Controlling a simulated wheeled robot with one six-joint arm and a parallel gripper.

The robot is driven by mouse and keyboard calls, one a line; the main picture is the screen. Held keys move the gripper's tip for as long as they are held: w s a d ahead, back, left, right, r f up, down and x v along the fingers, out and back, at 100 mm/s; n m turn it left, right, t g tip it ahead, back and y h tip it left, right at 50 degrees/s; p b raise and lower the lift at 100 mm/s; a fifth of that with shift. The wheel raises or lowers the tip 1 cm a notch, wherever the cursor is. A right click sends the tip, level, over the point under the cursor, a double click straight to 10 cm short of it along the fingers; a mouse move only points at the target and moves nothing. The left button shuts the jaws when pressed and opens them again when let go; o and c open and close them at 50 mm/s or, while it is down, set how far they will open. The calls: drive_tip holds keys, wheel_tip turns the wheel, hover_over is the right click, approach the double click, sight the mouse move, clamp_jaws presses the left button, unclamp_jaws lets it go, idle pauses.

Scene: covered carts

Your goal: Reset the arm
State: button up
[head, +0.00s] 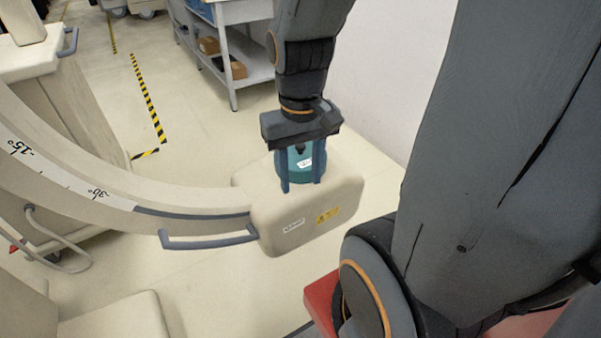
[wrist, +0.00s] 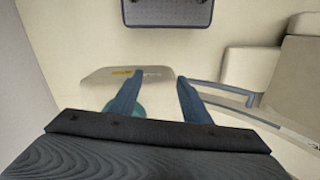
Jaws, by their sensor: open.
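My gripper (head: 301,184) points down over the beige box-shaped end (head: 335,205) of a curved arm in the head view. Its two blue fingers are apart, on either side of a teal round object (head: 301,161) with a white label. I cannot tell whether the fingers touch it. In the wrist view my gripper (wrist: 158,80) shows its fingers spread. The teal object (wrist: 137,108) is partly hidden behind the left finger there.
The curved beige arm (head: 110,192) with angle marks sweeps to the left. A grey handle (head: 210,241) sticks out beside the box end. A shelf table (head: 238,50) stands at the back by a white wall (head: 385,75). Floor with yellow-black tape (head: 148,95) is open at left.

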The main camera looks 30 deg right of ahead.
drive_tip(key=shift+n, duration=0.7)
drive_tip(key=a+r+p, duration=0.1)
drive_tip(key=a+p, duration=0.1)
drive_tip(key=a, duration=0.1)
drive_tip(key=a+r+p, duration=0.1)
drive_tip(key=p, duration=0.1)
drive_tip(key=shift+s+a+r, duration=0.1)
drive_tip(key=shift+a+r, duration=0.1)
drive_tip(key=shift+r, duration=0.1)
